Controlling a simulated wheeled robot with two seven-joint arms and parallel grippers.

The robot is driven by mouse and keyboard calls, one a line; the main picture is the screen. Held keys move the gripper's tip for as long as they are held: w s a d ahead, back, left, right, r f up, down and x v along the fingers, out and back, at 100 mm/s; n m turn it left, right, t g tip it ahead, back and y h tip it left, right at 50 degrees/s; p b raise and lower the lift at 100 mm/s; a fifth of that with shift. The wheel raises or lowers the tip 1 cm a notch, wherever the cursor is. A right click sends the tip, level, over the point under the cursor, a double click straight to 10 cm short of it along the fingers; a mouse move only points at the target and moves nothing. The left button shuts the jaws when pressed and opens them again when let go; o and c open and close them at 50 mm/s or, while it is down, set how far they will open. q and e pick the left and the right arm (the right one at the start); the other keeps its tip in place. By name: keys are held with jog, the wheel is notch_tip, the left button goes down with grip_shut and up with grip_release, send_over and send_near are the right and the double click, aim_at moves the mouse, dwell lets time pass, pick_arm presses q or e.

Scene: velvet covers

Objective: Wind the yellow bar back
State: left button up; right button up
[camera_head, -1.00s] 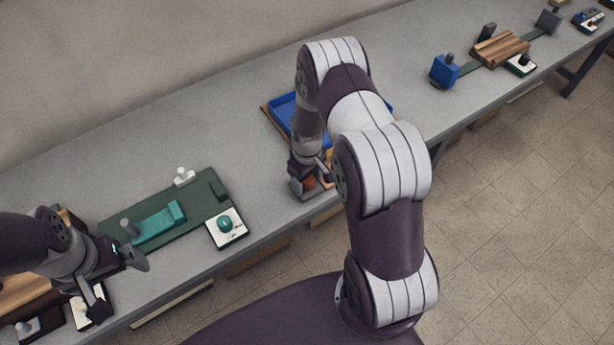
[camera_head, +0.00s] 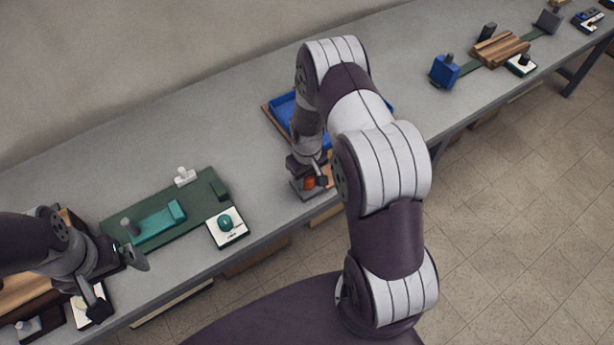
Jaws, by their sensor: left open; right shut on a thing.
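No yellow bar shows clearly; my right arm covers much of the station in the middle of the table. There, a blue tray (camera_head: 283,108) lies on a wooden base (camera_head: 270,119), partly hidden behind the arm. My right gripper (camera_head: 313,178) is at the table's front edge, shut on an orange-red knob (camera_head: 309,184) above a small grey plate (camera_head: 299,193). The fingers hide part of the knob. My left gripper (camera_head: 117,283) is at the lower left, its fingers spread and empty, beside a green board.
The green board (camera_head: 205,208) carries a teal block (camera_head: 159,224). A white panel (camera_head: 241,230) with a teal knob (camera_head: 226,222) is at its front right. A blue block (camera_head: 444,72) and a wooden block (camera_head: 497,49) stand far right. Bare grey table (camera_head: 222,142) lies between.

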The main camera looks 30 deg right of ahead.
jog(key=m, duration=0.4)
jog(key=shift+m, duration=0.3)
jog(key=m, duration=0.4)
jog(key=shift+m, duration=0.3)
jog(key=m, duration=0.4)
jog(key=shift+m, duration=2.5)
jog(key=o, duration=1.1)
jog(key=shift+c, duration=0.2)
